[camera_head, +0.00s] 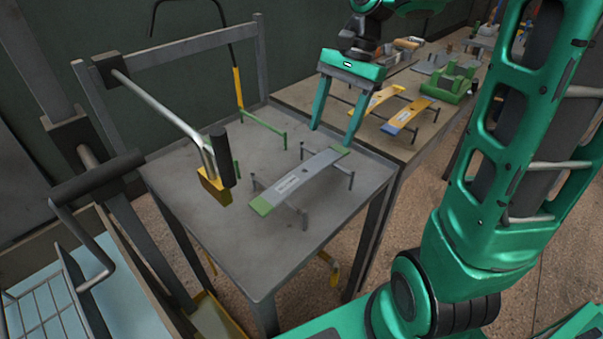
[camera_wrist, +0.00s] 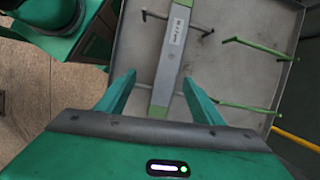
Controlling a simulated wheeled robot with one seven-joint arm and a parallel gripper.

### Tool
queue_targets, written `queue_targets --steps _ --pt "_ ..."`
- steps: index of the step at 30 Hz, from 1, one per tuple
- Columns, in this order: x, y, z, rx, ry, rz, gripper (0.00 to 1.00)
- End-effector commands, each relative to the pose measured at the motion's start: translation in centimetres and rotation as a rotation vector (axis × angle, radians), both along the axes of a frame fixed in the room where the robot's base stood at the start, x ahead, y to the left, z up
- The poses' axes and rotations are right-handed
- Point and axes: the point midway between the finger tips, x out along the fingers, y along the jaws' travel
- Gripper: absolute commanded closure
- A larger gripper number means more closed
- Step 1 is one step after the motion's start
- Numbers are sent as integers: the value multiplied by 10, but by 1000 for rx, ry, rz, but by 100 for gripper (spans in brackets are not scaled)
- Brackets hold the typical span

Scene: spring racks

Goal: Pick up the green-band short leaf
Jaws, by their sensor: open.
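The green-band short leaf (camera_head: 297,182) is a grey bar with green ends and a small label. It rests across dark pegs on the grey table. My gripper (camera_head: 332,136) is open and empty over the leaf's far right end, fingers pointing down. In the wrist view the leaf (camera_wrist: 171,62) runs between the two fingers of my gripper (camera_wrist: 159,78), with a gap on each side. Its near green end (camera_wrist: 158,112) shows close to the palm. I cannot tell how high the fingertips are above it.
Empty green pegs (camera_head: 264,130) stand on the grey table (camera_head: 205,240), beside the leaf's rack. A lever with a black grip (camera_head: 221,158) reaches over the table's left side. Leaves with yellow (camera_head: 379,98) and blue (camera_head: 407,115) parts lie on the wooden bench behind.

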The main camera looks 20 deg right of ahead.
Motion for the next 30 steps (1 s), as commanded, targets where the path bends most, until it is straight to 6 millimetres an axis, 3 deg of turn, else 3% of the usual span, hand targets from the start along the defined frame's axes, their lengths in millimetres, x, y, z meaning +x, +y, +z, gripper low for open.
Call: queue_targets --steps 3,9,18,26,30 --pt "14 9 1 20 46 -43 39" --pt "22 18 -1 33 81 -76 39" --pt "15 33 -38 34 84 -80 39" --pt "12 40 -54 32 83 -79 39" --pt "7 48 -71 32 85 -78 39"
